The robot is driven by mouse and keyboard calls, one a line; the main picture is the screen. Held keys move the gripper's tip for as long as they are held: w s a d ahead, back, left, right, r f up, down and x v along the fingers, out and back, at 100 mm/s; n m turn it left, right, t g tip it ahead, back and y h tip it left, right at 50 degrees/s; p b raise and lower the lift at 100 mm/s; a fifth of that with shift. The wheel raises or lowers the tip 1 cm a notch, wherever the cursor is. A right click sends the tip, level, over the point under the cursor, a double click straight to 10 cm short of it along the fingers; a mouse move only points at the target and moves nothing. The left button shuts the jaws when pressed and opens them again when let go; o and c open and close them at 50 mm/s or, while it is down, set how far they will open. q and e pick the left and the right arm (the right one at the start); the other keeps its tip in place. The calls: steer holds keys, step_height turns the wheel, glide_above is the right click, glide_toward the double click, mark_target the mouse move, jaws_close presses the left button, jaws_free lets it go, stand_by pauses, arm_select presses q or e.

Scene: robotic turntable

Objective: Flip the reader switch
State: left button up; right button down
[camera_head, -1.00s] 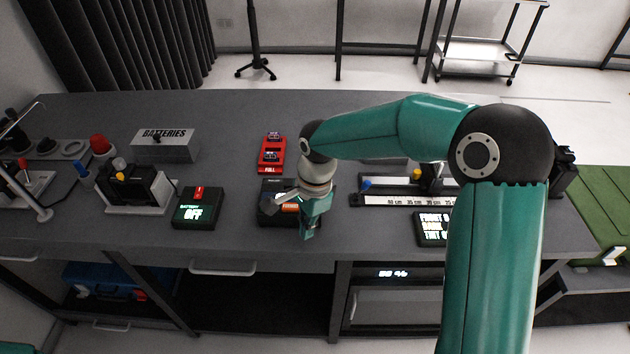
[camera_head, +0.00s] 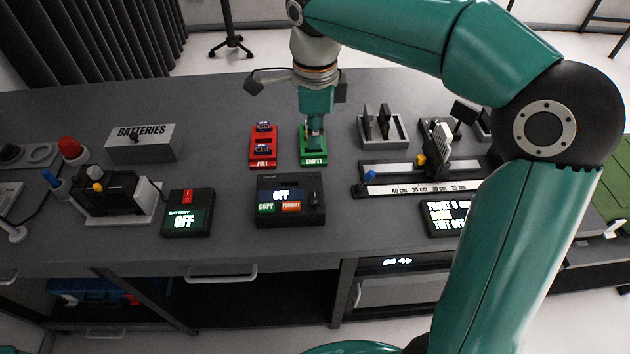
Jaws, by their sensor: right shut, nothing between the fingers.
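The reader (camera_head: 290,200) is a dark box on the bench with a lit screen reading OFF. It has a green COPY button, an orange FORMAT button and a small switch (camera_head: 315,199) at its right side. My right gripper (camera_head: 315,140) points down over the green tray (camera_head: 313,158) marked EMPTY, behind the reader and apart from it. It is shut, and its fingertips hide part of the tray. My left gripper is not in view.
A red tray (camera_head: 263,147) marked FULL holds dark items left of the green one. A battery box (camera_head: 187,212) reading OFF stands left of the reader. A ruler slide (camera_head: 415,187) and another display (camera_head: 445,217) are at the right.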

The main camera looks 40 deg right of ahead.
mark_target(315, 193)
step_height(315, 193, down, 14)
steer(key=shift+r, duration=0.1)
stand_by(0.5)
steer(key=shift+p, duration=0.3)
steer(key=shift+f, duration=0.25)
steer(key=shift+r, duration=0.1)
steer(key=shift+s+a+r, duration=0.25)
steer(key=shift+s+a, duration=0.1)
steer(key=shift+s, duration=0.25)
